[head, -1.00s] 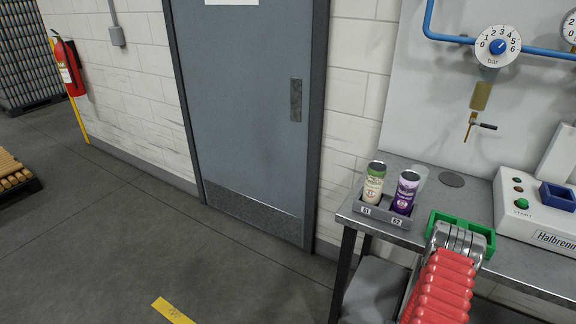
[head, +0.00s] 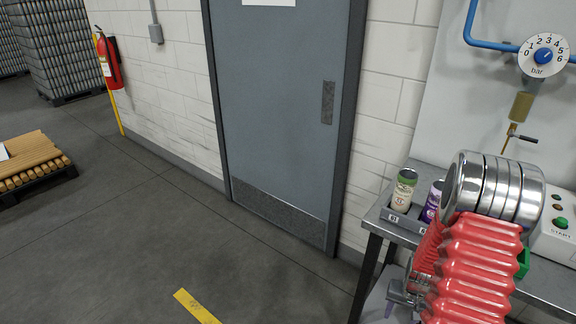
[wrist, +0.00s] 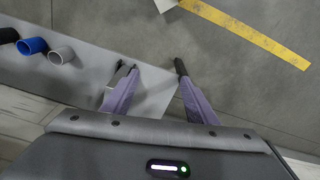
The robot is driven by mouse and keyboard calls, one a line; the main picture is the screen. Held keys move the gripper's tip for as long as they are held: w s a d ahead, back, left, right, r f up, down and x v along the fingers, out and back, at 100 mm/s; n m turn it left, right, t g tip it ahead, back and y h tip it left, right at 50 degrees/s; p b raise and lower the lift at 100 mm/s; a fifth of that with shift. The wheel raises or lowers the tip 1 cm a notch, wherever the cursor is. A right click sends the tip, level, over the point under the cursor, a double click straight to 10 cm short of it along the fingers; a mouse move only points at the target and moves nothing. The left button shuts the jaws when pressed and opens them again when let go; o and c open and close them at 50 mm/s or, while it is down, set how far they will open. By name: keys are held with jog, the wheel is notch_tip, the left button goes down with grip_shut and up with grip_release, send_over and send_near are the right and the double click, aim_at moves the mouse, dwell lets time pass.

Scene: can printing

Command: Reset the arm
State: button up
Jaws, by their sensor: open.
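My arm, with a red ribbed cover and a shiny metal joint, fills the lower right of the head view. My gripper (wrist: 153,72) shows in the wrist view with its two purple, dark-tipped fingers spread apart and nothing between them. It hangs over the edge of a grey surface (wrist: 85,75), with the dark floor beyond.
A steel bench (head: 548,278) stands at right, with a green-labelled can (head: 403,190) and a purple can (head: 432,203) in a grey holder (head: 400,221). My arm partly covers a green tray (head: 523,262). Cylinders, one blue (wrist: 33,46), show in the wrist view.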

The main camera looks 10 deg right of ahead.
jog(key=s+a+r+n+t, duration=0.1)
jog(key=s+a+r+n, duration=0.1)
jog(key=a+r, duration=0.7)
jog(key=s+a+r+n+t, duration=0.2)
jog(key=s+a+r, duration=0.2)
jog(key=a+r, duration=0.6)
jog(key=s+a+r+n+t, duration=0.2)
jog(key=a+r, duration=0.8)
jog(key=r, duration=1.1)
jog(key=shift+s+n+y, duration=0.3)
jog(key=shift+s+n, duration=0.3)
jog(key=shift+s, duration=0.3)
